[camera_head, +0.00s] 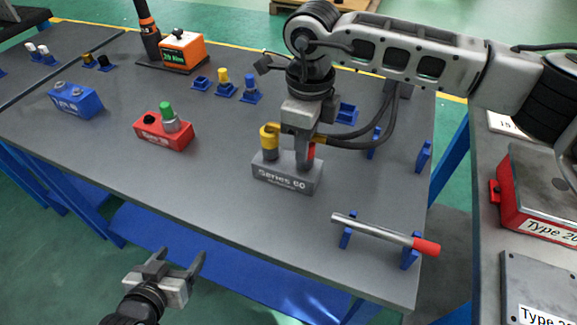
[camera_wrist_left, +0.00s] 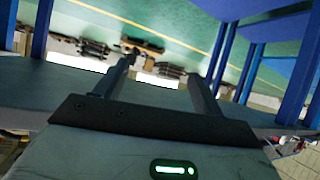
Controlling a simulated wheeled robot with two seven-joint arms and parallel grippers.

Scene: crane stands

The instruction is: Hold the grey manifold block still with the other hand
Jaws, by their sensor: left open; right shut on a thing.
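The grey manifold block (camera_head: 287,178), lettered "Series 60", sits on the dark table top. A yellow-capped part (camera_head: 269,139) stands upright in its left end. My right gripper (camera_head: 304,160) points down over the block's right end, shut on a red part (camera_head: 311,151) that its fingers mostly hide; I cannot tell how deep that part sits. My left gripper (camera_head: 180,257) is open and empty, off the front edge of the table, well apart from the block. The left wrist view shows its two spread fingers (camera_wrist_left: 158,75) with nothing between them.
A rod with a red end (camera_head: 385,234) lies across blue stands at the front right. A red block (camera_head: 164,133) with a green-capped part and a blue block (camera_head: 76,101) stand to the left. Clear table lies between my left gripper and the grey block.

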